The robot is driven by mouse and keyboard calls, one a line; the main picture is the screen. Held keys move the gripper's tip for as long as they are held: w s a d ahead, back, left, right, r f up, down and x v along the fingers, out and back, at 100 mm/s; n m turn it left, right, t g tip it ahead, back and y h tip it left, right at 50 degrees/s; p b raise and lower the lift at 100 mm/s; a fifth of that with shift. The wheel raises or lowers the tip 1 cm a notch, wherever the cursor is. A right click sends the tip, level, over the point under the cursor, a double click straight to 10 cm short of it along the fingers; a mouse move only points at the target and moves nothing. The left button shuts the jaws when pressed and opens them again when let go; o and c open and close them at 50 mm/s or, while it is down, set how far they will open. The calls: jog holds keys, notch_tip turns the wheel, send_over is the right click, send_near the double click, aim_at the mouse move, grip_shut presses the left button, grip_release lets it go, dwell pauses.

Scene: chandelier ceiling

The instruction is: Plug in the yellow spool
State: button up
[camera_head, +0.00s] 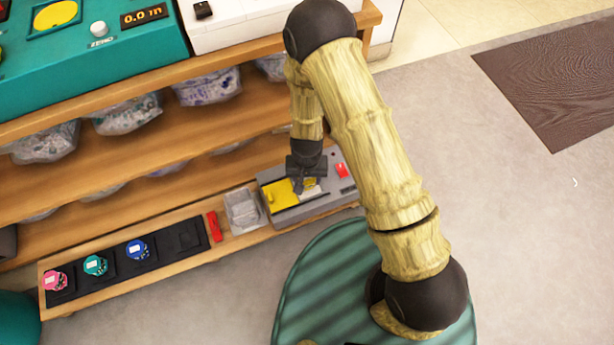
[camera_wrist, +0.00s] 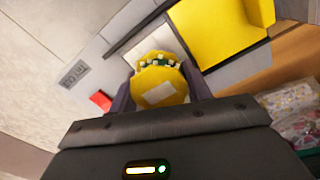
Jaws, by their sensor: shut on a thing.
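The yellow spool (camera_wrist: 162,88) is round, with a pale label on its face and a toothed, green-and-white far edge. In the wrist view it sits between the fingers of my gripper (camera_wrist: 160,100), which is shut on it. In the head view my gripper (camera_head: 305,185) is over the grey machine (camera_head: 290,212) on the low shelf, and the spool (camera_head: 311,183) shows only as a small yellow patch. A pale recess lies just beyond the spool in the wrist view; I cannot tell whether the spool touches it. The machine has a yellow panel (camera_head: 283,195).
A black tray (camera_head: 190,237) holds pink (camera_head: 55,281), teal (camera_head: 95,265) and blue (camera_head: 137,249) spools; its right-hand slot is empty. A clear container (camera_head: 242,210) and a red object (camera_head: 214,226) stand between tray and machine. Wooden shelves (camera_head: 130,150) rise behind. Floor to the right is clear.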

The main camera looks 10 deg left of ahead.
jog(key=shift+f, duration=0.55)
dwell(0.9)
jog(key=o, duration=1.1)
jog(key=shift+o, duration=0.5)
jog(key=o, duration=0.3)
jog(key=shift+r, duration=0.1)
jog(key=shift+r+p, duration=3.6)
jog(key=shift+r, duration=0.1)
